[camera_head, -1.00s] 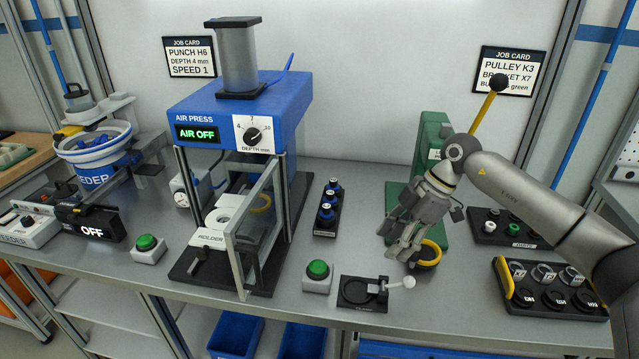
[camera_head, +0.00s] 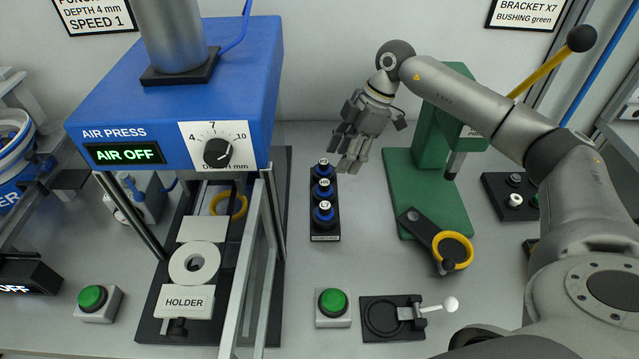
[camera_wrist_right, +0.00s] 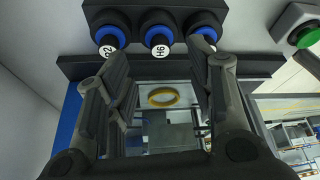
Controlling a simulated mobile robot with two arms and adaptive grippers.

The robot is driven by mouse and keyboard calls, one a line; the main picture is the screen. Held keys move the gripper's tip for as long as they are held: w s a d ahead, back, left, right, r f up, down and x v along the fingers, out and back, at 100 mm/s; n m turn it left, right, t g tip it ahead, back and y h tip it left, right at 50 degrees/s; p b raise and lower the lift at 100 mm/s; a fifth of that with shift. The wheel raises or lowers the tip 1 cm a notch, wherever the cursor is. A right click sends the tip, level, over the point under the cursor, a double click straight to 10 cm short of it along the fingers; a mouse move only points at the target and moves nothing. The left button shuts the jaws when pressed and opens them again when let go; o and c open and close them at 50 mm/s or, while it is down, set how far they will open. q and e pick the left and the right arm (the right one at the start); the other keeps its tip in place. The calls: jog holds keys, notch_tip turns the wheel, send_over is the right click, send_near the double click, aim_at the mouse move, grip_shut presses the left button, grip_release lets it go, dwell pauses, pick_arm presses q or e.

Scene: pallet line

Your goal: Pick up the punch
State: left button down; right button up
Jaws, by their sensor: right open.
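Three punches with blue collars and white-labelled ends stand in a row in a black rack (camera_head: 326,232) right of the air press. The middle punch (camera_head: 322,189) reads H6 in the wrist view (camera_wrist_right: 158,38). The front punch (camera_head: 325,215) and back punch (camera_head: 323,168) stand either side of it. My right gripper (camera_head: 347,155) is open and empty, close to the rack's back end in the head view. In the wrist view, its fingers (camera_wrist_right: 158,75) point toward the rack, spread around the H6 punch's line; the right finger partly covers one punch. My left gripper is not in view.
The blue air press (camera_head: 180,95) reads AIR OFF, with its holder (camera_head: 185,302) below. A green hand press (camera_head: 425,195) with a yellow lever stands right. Green buttons (camera_head: 333,302) and a black clamp fixture (camera_head: 385,318) sit in front. Bench around the rack is clear.

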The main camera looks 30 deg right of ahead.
aim_at(327, 182)
jog(key=x, duration=0.3)
jog(key=shift+s+a, duration=0.1)
jog(key=shift+a, duration=0.05)
jog(key=shift+a+f+p, duration=0.15)
jog(key=shift+f+p, duration=0.15)
jog(key=shift+p, duration=0.05)
jog(key=x, duration=0.1)
jog(key=p+x, duration=0.1)
jog(key=x, duration=0.2)
jog(key=shift+w+a+p, duration=0.25)
jog(key=shift+p, duration=0.1)
jog(key=shift+f, duration=0.25)
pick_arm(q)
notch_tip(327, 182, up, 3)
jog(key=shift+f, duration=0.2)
pick_arm(e)
jog(key=c, duration=0.4)
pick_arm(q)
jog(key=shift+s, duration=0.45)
pick_arm(e)
grip_shut()
